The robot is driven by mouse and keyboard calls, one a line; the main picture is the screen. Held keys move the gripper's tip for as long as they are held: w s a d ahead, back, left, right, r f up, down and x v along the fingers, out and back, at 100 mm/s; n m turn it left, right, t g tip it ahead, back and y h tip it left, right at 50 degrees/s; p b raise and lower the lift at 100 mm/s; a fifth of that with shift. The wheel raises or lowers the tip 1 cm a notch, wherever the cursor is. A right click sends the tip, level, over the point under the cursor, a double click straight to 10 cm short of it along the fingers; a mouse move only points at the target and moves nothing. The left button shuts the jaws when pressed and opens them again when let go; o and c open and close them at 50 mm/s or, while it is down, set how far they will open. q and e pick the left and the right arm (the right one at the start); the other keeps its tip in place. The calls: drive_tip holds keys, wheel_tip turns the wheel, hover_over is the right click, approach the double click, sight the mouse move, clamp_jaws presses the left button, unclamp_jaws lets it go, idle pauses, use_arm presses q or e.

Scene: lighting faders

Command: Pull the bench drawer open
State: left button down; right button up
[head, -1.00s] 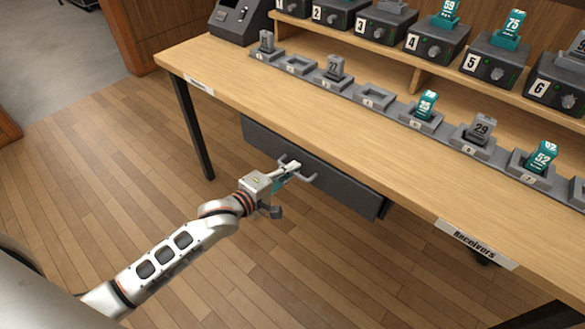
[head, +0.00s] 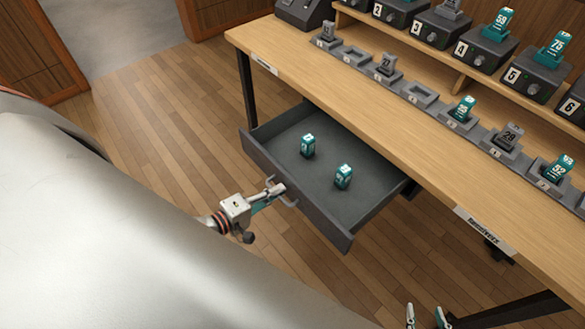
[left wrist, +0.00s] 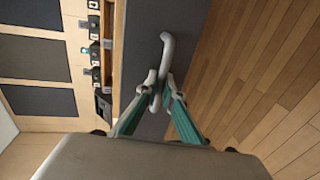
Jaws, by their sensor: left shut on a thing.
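The bench drawer (head: 330,202) is pulled well out from under the bench, and its grey floor shows. Two teal numbered packs, one (head: 308,146) toward the left and one (head: 343,177) toward the right, stand upright inside it. My left gripper (head: 276,191) is at the drawer front, shut on the drawer handle (head: 288,201). In the left wrist view the fingers (left wrist: 160,92) close around the curved grey handle (left wrist: 168,55). My right gripper (head: 427,318) shows only as two fingertips, set apart, at the bottom edge of the head view.
The wooden bench (head: 300,80) carries a row of grey receiver cradles, some empty, some holding packs. Numbered charger units (head: 480,50) stand on the raised shelf behind. A bench leg (head: 247,90) stands left of the drawer. The floor (head: 180,140) left of it is clear.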

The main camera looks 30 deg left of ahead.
use_arm(q)
drive_tip(key=shift+f+p+v, duration=0.2)
drive_tip(key=shift+v, duration=0.7)
drive_tip(key=shift+f+p+v, duration=0.2)
drive_tip(key=shift+p+v, duration=0.05)
drive_tip(key=shift+v, duration=0.7)
drive_tip(key=shift+f+p+v, duration=0.2)
drive_tip(key=shift+v, duration=0.7)
drive_tip(key=shift+s, duration=0.15)
drive_tip(key=c, duration=2.5)
unclamp_jaws()
drive_tip(key=v, duration=1.2)
drive_tip(key=shift+s, duration=0.1)
